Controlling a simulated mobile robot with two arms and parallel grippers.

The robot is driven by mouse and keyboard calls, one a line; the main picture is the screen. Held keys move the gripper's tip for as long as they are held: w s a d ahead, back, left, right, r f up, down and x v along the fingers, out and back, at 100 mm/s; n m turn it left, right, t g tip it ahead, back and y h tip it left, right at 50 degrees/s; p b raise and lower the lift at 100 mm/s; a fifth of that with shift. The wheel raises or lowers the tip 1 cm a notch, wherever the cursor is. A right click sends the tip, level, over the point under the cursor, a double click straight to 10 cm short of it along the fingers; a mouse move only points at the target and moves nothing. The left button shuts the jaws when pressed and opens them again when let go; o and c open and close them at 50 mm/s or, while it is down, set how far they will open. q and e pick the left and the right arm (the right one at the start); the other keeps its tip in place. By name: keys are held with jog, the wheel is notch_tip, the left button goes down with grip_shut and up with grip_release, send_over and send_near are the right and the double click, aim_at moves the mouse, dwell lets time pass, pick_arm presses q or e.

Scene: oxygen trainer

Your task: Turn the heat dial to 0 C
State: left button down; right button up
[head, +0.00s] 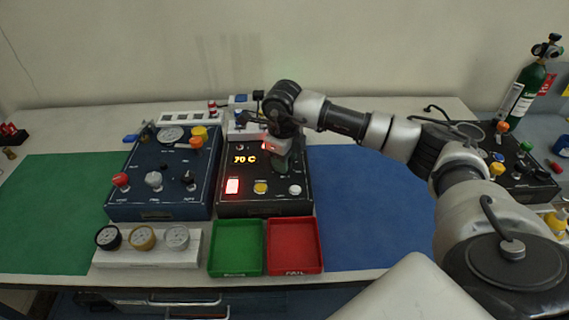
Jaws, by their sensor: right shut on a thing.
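The black heater box (235,207) stands at the middle of the bench, with a lit orange display (244,160) reading 70 C. My left gripper is not in view.
A blue panel box (160,209) with several knobs stands close on the left. In front are a gauge stand (150,258), a green tray (237,272) and a red tray (295,270). The blue mat (365,215) is clear. A green cylinder (526,90) stands at far right.

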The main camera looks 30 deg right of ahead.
jog(key=n+b, duration=0.2)
jog(key=n, duration=0.1)
jog(key=shift+d+n, duration=0.1)
jog(key=shift+n, duration=0.2)
jog(key=n+b, duration=0.1)
jog(key=n, duration=0.2)
jog(key=shift+n+b, duration=0.3)
jog(key=shift+b, duration=0.05)
jog(key=n+b, duration=0.1)
jog(key=n, duration=0.2)
jog(key=shift+n+y, duration=0.3)
jog(key=shift+r+n+b, duration=0.1)
jog(key=shift+n+b, duration=0.6)
jog(key=shift+n, duration=1.2)
jog(key=o, duration=0.9)
